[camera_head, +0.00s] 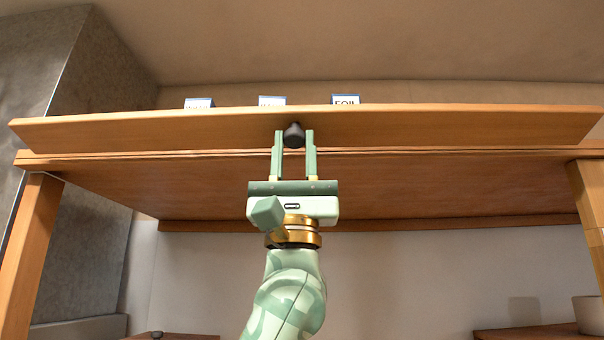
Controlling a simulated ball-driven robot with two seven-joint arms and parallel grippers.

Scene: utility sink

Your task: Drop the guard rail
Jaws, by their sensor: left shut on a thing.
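The guard rail (180,132) is a long wooden board along the front of a high wooden shelf (350,190), seen from below. A small dark knob (294,136) sits at about the middle of the rail. My left gripper (295,143) reaches up from below, with one finger on each side of the knob, and is shut on it. The rail stands up along the shelf's front edge and hides most of what is behind it. My right gripper is not in view.
Boxes with blue-edged labels (345,99) show just above the rail. Wooden posts (30,250) hold up the shelf at left and right. A grey panel (95,160) stands at left. A pale pot (588,315) is at lower right. The space under the shelf is open.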

